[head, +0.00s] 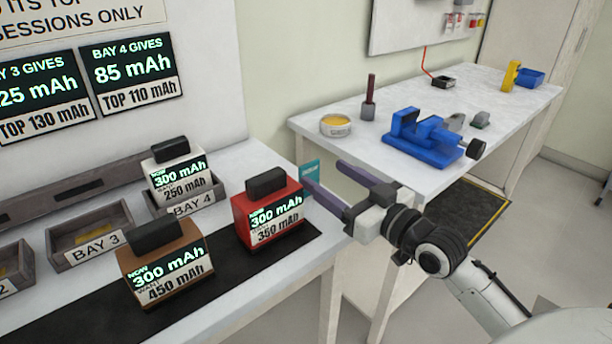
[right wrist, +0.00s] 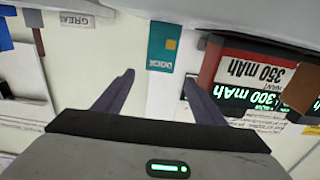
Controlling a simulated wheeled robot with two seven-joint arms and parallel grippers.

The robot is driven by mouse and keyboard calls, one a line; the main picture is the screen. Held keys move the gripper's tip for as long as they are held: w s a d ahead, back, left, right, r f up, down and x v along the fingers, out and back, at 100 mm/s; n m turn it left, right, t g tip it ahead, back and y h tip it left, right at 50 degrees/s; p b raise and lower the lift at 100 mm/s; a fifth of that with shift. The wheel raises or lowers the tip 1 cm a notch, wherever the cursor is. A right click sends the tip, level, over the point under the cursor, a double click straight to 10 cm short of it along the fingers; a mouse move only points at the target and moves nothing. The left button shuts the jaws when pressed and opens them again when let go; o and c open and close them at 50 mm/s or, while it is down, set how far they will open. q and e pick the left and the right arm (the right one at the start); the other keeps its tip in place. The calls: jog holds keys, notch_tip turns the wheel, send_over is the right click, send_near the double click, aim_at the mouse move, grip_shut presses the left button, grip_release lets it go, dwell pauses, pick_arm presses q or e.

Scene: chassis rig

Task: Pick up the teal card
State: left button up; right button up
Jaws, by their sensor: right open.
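The teal card (head: 311,169) shows in the head view just right of the red battery pack, near the right edge of the near bench; part of it is hidden by the pack and my gripper. In the right wrist view the teal card (right wrist: 163,46) shows whole, with a small orange square and lettering, upside down. My right gripper (head: 322,175) is open, its two purple fingers pointing at the card. In the right wrist view the card lies just beyond the gap between the fingertips (right wrist: 160,80), with nothing held. My left gripper is not in view.
The red pack (head: 270,213) stands close beside the lower finger. A brown pack (head: 165,268) and a white pack (head: 180,170) stand farther left, by the bay trays (head: 92,240). A second bench (head: 350,150) carries a blue vise (head: 425,140). A gap separates the benches.

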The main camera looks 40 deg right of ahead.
aim_at(311, 167)
jog(key=shift+w, duration=0.55)
jog(key=shift+w+a+f, duration=0.1)
jog(key=shift+w, duration=0.4)
jog(key=w, duration=0.4)
jog(key=shift+w+a+f, duration=0.1)
jog(key=shift+w+f, duration=0.1)
jog(key=shift+f, duration=0.1)
jog(key=shift+w, duration=0.25)
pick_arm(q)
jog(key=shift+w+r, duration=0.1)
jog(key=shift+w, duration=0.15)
pick_arm(e)
jog(key=shift+c, duration=0.4)
jog(key=c, duration=1)
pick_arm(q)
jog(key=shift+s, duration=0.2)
pick_arm(e)
jog(key=shift+c, duration=0.6)
jog(key=shift+r, duration=0.1)
